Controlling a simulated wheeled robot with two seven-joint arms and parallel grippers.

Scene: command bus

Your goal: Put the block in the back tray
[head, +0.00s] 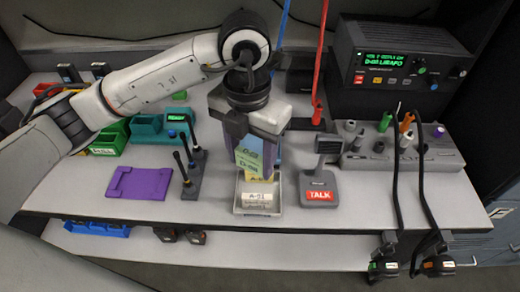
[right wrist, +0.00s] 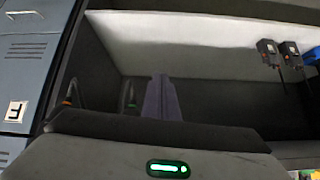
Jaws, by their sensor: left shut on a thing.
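My left gripper (head: 262,150) hangs pointing down near the middle of the bench in the head view. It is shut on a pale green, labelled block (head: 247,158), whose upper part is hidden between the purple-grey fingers. Directly below is a light grey tray (head: 239,205). A white block labelled A-51 (head: 258,200) lies in its front part, and a yellow labelled piece shows behind it. Whether the held block touches anything below is unclear. A separate back tray cannot be made out. My right gripper (right wrist: 160,97) shows only in the right wrist view, fingers together and empty.
A TALK microphone (head: 320,188) stands right of the tray, and a dark stand with levers (head: 189,180) stands left. A purple plate (head: 140,183) lies farther left. A radio unit (head: 400,68) and knob panel (head: 400,150) fill the right. Black cables hang over the front edge.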

